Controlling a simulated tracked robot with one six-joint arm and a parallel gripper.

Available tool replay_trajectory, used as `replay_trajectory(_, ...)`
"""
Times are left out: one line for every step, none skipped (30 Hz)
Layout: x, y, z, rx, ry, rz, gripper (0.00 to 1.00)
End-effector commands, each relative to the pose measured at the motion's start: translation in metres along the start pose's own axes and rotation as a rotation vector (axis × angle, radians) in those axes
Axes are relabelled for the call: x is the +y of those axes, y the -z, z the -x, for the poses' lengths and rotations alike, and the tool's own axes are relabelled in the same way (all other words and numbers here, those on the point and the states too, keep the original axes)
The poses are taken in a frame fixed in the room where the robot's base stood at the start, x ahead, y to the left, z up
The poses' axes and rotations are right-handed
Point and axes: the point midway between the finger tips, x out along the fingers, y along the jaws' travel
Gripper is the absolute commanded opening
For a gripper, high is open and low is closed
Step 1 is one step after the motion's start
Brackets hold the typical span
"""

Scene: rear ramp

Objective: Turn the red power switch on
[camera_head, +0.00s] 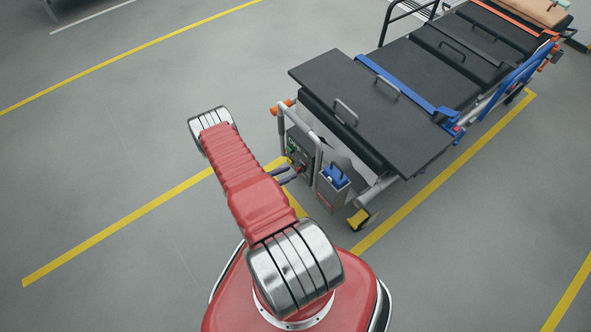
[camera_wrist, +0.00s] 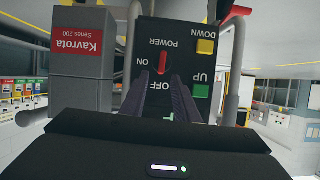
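The red power switch (camera_wrist: 162,62) is a small red lever on a dark control panel (camera_wrist: 150,30), which appears upside down in the wrist view. It stands near the ON label, with OFF lower and POWER above it in the picture. My gripper (camera_wrist: 169,80) points at the panel. Its two dark fingers are slightly apart, with the OFF label showing between them. The fingertips are just below the switch in the picture; contact cannot be told. In the head view my gripper (camera_head: 297,174) is at the panel (camera_head: 299,150) on the stretcher's end.
A green UP button (camera_wrist: 201,91) and a yellow DOWN button (camera_wrist: 205,47) sit beside the switch. A grey Kavrota box (camera_wrist: 82,75) adjoins the panel. Metal frame tubes flank it. The black-topped stretcher (camera_head: 375,100) stands to the right; the left floor is open.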

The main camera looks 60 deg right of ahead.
Motion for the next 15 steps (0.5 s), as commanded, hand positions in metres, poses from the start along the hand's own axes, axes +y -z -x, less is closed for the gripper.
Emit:
replay_trajectory(0.001,0.000,-0.009,0.000,-0.003,-0.001,0.28)
replay_trajectory(0.001,0.000,-0.013,0.000,-0.002,-0.001,0.28)
replay_trajectory(0.001,0.000,-0.018,0.000,-0.003,-0.002,0.28)
replay_trajectory(0.001,0.000,-0.022,0.000,-0.003,-0.002,0.28)
replay_trajectory(0.001,0.000,-0.026,0.000,-0.002,-0.002,0.28)
replay_trajectory(0.001,0.000,-0.030,0.000,-0.002,-0.002,0.28)
replay_trajectory(0.001,0.000,-0.033,0.000,-0.003,-0.002,0.28)
replay_trajectory(0.001,0.000,-0.036,0.000,-0.002,-0.003,0.28)
replay_trajectory(0.000,0.000,-0.038,0.000,-0.001,-0.002,0.28)
replay_trajectory(0.000,0.000,-0.040,0.000,-0.001,-0.001,0.28)
replay_trajectory(0.000,0.000,-0.041,0.000,-0.001,-0.001,0.28)
replay_trajectory(0.001,0.000,-0.042,0.000,-0.001,0.000,0.28)
replay_trajectory(0.001,0.000,-0.043,0.000,-0.001,0.000,0.28)
replay_trajectory(0.001,0.000,-0.043,0.000,-0.001,0.000,0.28)
replay_trajectory(0.001,0.000,-0.044,0.000,-0.001,0.000,0.28)
